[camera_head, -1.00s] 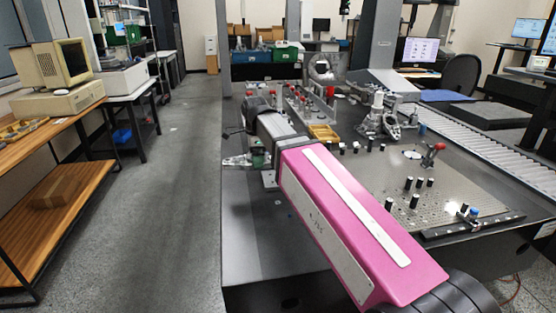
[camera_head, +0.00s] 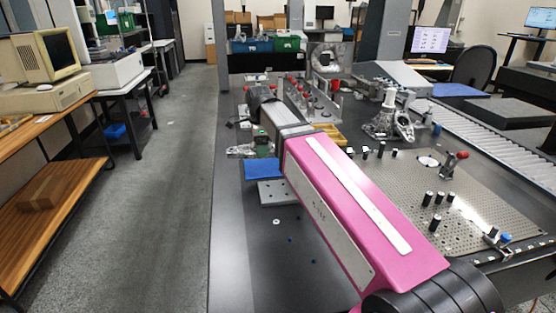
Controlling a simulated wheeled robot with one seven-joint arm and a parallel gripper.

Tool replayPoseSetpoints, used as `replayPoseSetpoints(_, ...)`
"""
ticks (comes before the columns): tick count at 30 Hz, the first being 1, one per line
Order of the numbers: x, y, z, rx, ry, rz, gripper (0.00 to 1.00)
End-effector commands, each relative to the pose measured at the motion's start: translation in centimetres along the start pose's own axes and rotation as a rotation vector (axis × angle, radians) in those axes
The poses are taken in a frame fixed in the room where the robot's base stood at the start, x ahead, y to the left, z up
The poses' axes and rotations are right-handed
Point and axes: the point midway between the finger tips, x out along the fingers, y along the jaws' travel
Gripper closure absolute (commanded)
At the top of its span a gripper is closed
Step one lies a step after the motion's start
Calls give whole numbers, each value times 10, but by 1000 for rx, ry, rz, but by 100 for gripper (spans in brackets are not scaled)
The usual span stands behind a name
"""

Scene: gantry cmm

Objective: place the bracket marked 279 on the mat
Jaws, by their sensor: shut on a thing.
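My arm reaches away from me over the dark table, and its pink link hides part of what lies beyond. My gripper (camera_head: 260,147) is small and partly hidden at the far end, below the dark wrist. It appears shut on a silvery metal bracket (camera_head: 239,151), which sticks out to its left. No number can be read on the bracket. A blue mat (camera_head: 262,170) lies on the table just nearer to me than the gripper, its right side hidden by my arm. I cannot tell whether the bracket touches anything below it.
A grey plate with holes (camera_head: 276,193) lies just nearer than the mat. Right of my arm are a perforated plate (camera_head: 470,205) with several black posts and a metal fixture (camera_head: 390,122). A roller conveyor (camera_head: 485,130) runs along the right. The table's near left is mostly clear.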

Motion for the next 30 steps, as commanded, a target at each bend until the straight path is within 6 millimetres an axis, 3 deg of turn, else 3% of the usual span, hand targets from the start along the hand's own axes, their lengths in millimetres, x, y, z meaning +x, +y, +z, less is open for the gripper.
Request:
replayPoseSetpoints(16,57,-72,-65,2,0,1,64)
replayPoseSetpoints(25,70,-80,-75,0,0,0,64)
replayPoseSetpoints(30,88,-80,-75,0,0,1,64)
